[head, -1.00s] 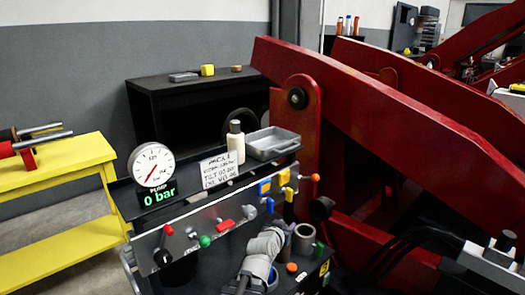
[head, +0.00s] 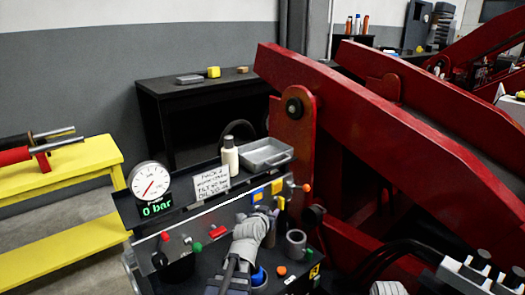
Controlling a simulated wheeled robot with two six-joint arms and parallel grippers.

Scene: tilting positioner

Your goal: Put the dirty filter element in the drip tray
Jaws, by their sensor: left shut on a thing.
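The drip tray (head: 279,161) is a shallow grey tray on the shelf at the back of the console, right of a white bottle; it looks empty. The filter element (head: 252,229) appears as a pale grey, ribbed cylinder, tilted, above the console deck in front of the control panel. My left gripper (head: 241,254) comes from the bottom edge and is shut on the filter element, which partly hides its fingertips. The filter element is apart from the tray, in front of it and lower. My right gripper is not in view.
A grey open-topped cylinder (head: 296,243) and a part with a blue ring (head: 259,276) stand beside my left gripper. The panel (head: 205,240) carries coloured knobs and levers. A gauge (head: 149,181) reading 0 bar, a card (head: 211,184) and a bottle (head: 230,157) line the shelf. Red beams (head: 390,130) rise to the right.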

